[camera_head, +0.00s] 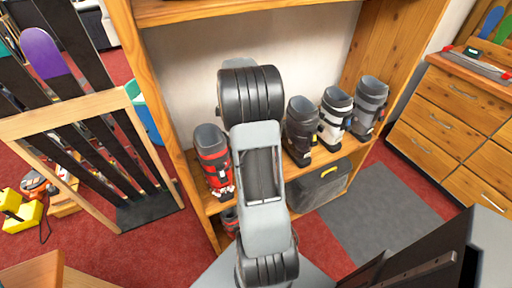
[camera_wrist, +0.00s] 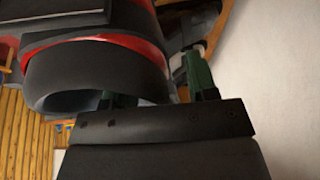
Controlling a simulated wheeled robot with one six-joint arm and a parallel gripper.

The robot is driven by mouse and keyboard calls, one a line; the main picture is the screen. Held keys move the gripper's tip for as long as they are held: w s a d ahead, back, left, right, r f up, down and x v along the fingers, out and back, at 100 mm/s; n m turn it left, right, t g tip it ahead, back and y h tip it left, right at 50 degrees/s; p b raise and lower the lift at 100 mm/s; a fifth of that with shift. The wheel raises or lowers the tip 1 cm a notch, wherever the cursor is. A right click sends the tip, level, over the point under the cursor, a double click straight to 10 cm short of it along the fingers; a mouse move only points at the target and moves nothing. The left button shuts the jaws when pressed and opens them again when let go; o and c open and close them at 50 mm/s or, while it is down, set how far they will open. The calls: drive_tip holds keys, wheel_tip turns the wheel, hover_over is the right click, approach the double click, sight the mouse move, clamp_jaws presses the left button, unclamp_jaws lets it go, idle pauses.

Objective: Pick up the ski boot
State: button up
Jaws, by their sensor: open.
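A red and black ski boot (camera_head: 213,160) stands upright on the wooden shelf, left of my arm in the head view. In the wrist view the red and black boot (camera_wrist: 95,70) is very close, with its dark cuff opening facing the camera. My gripper (camera_wrist: 160,90) is open at the cuff. One green finger shows at the lower edge of the cuff opening, the other outside it on the right. The cuff wall appears to lie between them; contact cannot be told. In the head view my arm hides the gripper.
Right of my arm, a black boot (camera_head: 300,130), a white and black boot (camera_head: 335,118) and a grey boot (camera_head: 370,105) stand on the shelf. A dark bag (camera_head: 320,186) sits below. A wooden side panel (camera_head: 160,100) rises left of the red boot; a ski rack (camera_head: 75,110) stands beyond.

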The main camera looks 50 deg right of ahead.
drive_tip(key=shift+c, duration=0.5)
clamp_jaws()
drive_tip(key=shift+w+r, duration=0.1)
drive_tip(key=shift+r, duration=0.1)
idle(0.6)
